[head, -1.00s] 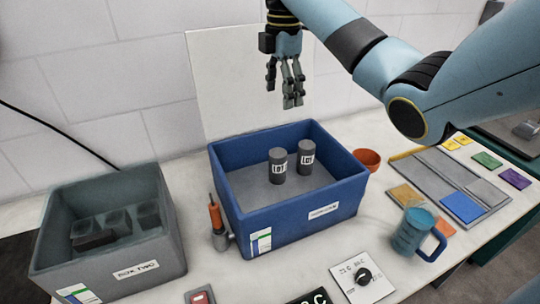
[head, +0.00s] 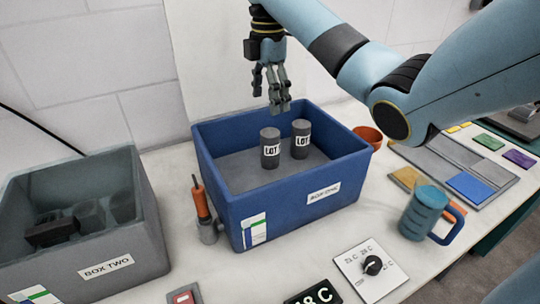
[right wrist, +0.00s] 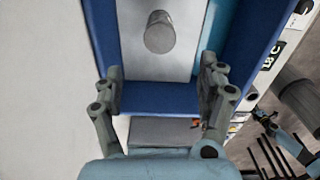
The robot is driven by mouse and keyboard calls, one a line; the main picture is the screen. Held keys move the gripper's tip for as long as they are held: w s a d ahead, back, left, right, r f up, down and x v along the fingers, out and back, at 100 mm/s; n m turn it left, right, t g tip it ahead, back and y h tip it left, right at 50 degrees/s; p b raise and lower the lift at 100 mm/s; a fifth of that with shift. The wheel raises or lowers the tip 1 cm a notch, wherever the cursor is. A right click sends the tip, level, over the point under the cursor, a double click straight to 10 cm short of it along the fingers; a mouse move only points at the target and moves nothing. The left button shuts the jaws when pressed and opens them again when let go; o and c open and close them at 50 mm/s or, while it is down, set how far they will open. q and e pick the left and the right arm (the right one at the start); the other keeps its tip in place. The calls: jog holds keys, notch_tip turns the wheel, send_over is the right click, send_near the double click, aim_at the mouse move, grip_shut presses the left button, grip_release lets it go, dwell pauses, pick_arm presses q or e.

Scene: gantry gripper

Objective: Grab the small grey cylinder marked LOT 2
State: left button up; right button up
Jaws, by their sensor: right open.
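Two small grey cylinders stand upright in the blue box, a left one (head: 270,148) and a right one (head: 301,139). Both labels read LOT, but I cannot read the numbers. My right gripper (head: 278,108) is open and empty, pointing down above the back part of the blue box (head: 300,207), higher than the cylinders. In the right wrist view, its fingers (right wrist: 162,68) are spread apart, and one grey cylinder (right wrist: 160,32) shows beyond them, near the top; its label is not visible there. My left gripper is not in view.
The blue box walls surround the cylinders. A grey box (head: 85,262) labelled BOX TWO, holding dark objects, stands left. An orange-handled tool (head: 201,205) stands by the blue box. A blue mug (head: 423,212), orange bowl (head: 368,137) and dial panel (head: 370,268) are to the right and front.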

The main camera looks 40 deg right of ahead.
aim_at(270, 132)
notch_tip(270, 132, down, 6)
jog(key=shift+f+b, duration=0.1)
jog(key=shift+b, duration=0.2)
jog(key=shift+d+f, duration=0.15)
jog(key=shift+f, duration=1.2)
jog(key=shift+d+f, duration=0.1)
jog(key=shift+f, duration=1.25)
grip_shut()
